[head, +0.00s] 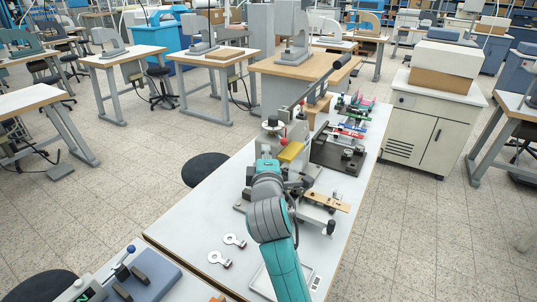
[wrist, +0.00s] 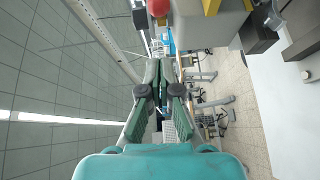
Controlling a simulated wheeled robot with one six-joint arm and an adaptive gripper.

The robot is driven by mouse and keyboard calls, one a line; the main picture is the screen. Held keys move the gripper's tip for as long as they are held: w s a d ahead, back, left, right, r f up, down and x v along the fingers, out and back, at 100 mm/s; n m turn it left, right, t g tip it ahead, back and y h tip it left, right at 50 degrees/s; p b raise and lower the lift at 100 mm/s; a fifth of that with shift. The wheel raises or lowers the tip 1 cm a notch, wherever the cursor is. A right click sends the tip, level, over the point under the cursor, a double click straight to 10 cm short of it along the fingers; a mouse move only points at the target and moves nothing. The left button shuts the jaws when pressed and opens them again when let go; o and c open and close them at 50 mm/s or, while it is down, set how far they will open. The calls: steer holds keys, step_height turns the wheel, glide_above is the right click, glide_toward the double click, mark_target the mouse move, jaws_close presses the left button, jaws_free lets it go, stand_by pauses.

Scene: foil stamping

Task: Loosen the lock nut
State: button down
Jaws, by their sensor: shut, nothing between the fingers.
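The foil stamping press (head: 299,132) stands on the white table, with a long lever ending in a black grip (head: 341,61). It has a yellow part (head: 291,152) and a round knob (head: 272,123) on top. I cannot make out the lock nut in either view. In the wrist view my gripper (wrist: 160,66) is shut and empty, its dark green fingers together. A red ball (wrist: 158,7) and the press's grey body (wrist: 218,26) show beyond them at the top. In the head view my teal arm reaches to the press and hides the gripper and part of the press.
A black stool (head: 205,169) stands at the table's left edge.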

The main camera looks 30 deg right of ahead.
steer(key=s+a, duration=0.2)
steer(key=s, duration=0.7)
steer(key=s+a+f+y, duration=0.2)
steer(key=s+f, duration=0.2)
steer(key=f, duration=0.2)
steer(key=s+a+f+m+y, duration=0.1)
steer(key=s+a+f+y, duration=0.1)
steer(key=s+f, duration=0.3)
steer(key=s+a+f+m+y, duration=0.1)
steer(key=s+a+f+y, duration=0.1)
steer(key=s+f, duration=0.3)
steer(key=shift+s+a+f, duration=0.1)
steer(key=shift+a+f, duration=0.15)
steer(key=shift+f, duration=0.4)
steer(key=shift+s+a+f, duration=0.1)
steer(key=shift+a+f, duration=0.15)
steer(key=shift+f, duration=0.4)
steer(key=shift+a+f, duration=0.25)
steer(key=shift+f, duration=0.4)
steer(key=s+a+f+m+y, duration=0.1)
steer(key=s+m, duration=0.3)
steer(key=s, duration=0.8)
steer(key=s+a+f+m+y, duration=0.1)
steer(key=s+m, duration=0.4)
steer(key=s, duration=0.8)
steer(key=shift+a+f+g+y, duration=0.3)
steer(key=shift+a+f+y, duration=0.1)
steer(key=shift+a+f, duration=0.35)
